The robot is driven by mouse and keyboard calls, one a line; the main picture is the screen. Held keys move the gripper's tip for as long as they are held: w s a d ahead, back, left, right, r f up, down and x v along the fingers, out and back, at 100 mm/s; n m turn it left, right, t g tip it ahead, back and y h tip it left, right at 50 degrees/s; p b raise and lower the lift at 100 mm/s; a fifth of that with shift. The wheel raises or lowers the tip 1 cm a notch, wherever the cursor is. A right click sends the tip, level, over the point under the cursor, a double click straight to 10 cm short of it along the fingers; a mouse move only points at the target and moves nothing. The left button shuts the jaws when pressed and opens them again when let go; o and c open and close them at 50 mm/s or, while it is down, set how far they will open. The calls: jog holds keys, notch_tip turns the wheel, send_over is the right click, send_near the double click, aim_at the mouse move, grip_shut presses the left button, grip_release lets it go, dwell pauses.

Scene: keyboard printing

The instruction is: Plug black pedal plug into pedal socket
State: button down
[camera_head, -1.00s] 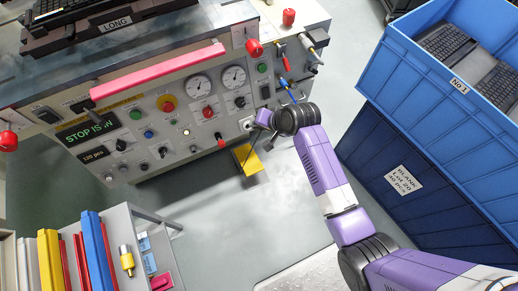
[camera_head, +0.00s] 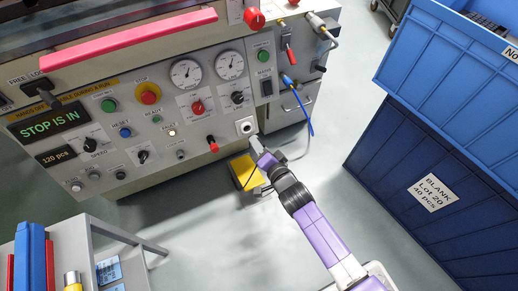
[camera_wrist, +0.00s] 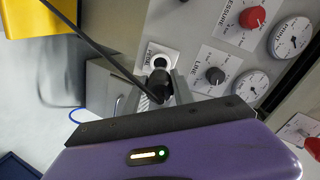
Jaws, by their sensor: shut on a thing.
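The pedal socket (camera_head: 246,126) is a round dark hole with a white rim on a pale plate, low at the right of the machine's front panel. It also shows in the wrist view (camera_wrist: 160,61). My gripper (camera_head: 256,147) is just below and right of the socket in the head view. In the wrist view its fingers (camera_wrist: 161,91) are shut on the black pedal plug (camera_wrist: 158,84), which has a black cable running to the upper left. The plug's front end points toward the socket and overlaps its lower edge in view; I cannot tell whether they touch.
The yellow pedal (camera_head: 245,171) is on the floor below the panel. A blue hose (camera_head: 299,106) hangs right of the panel. Blue crates (camera_head: 430,170) stand at the right, and a grey shelf (camera_head: 100,235) is at the lower left.

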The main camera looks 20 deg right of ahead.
jog(key=shift+r, duration=0.1)
dwell(0.3)
jog(key=shift+x, duration=1.2)
jog(key=shift+w+f, duration=0.35)
jog(key=shift+w, duration=0.05)
jog(key=shift+w+f+b, duration=0.15)
jog(key=shift+w+b, duration=0.55)
jog(key=shift+w, duration=0.15)
jog(key=shift+p, duration=0.3)
jog(key=shift+b+x, duration=0.95)
jog(key=shift+b, duration=0.2)
jog(key=c, duration=1.1)
grip_release()
jog(key=shift+o, duration=0.2)
